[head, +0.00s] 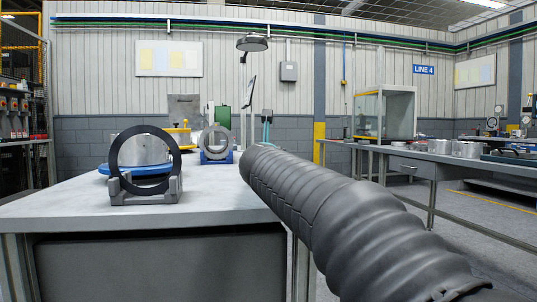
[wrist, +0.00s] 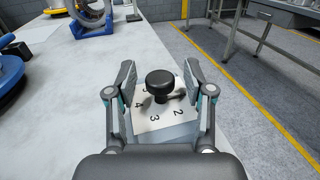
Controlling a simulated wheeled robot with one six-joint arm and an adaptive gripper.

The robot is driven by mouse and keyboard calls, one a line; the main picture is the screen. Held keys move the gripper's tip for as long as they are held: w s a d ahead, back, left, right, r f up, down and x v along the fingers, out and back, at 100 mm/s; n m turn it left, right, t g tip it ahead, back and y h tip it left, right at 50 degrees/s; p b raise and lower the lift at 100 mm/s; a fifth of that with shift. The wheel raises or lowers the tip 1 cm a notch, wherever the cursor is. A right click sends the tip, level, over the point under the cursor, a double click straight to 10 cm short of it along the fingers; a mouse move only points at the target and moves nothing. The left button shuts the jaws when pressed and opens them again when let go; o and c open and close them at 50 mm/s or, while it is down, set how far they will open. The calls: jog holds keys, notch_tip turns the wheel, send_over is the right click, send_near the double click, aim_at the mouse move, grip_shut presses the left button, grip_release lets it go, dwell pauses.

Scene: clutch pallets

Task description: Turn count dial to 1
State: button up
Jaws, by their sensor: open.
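The count dial has a round black knob (wrist: 160,82) in the middle of the wrist view. It stands on a light plate (wrist: 146,122) marked with numbers; 2, 3 and 4 are readable, and another mark beside the knob is partly hidden. I cannot read a 1. I cannot tell which number the dial points at. My gripper (wrist: 160,74) is open, with one finger on each side of the knob and a visible gap on both sides. In the head view my dark sleeved arm reaches over the table's right side, and the dial and gripper are hidden.
The white table (head: 60,211) holds a dark ring on a grey stand (head: 146,198), a blue-based ring (head: 217,157) and a blue round part (wrist: 10,78). The table's right edge lies close to the dial. Another workbench (head: 410,156) stands to the right across an aisle.

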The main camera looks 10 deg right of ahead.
jog(key=v, duration=1.2)
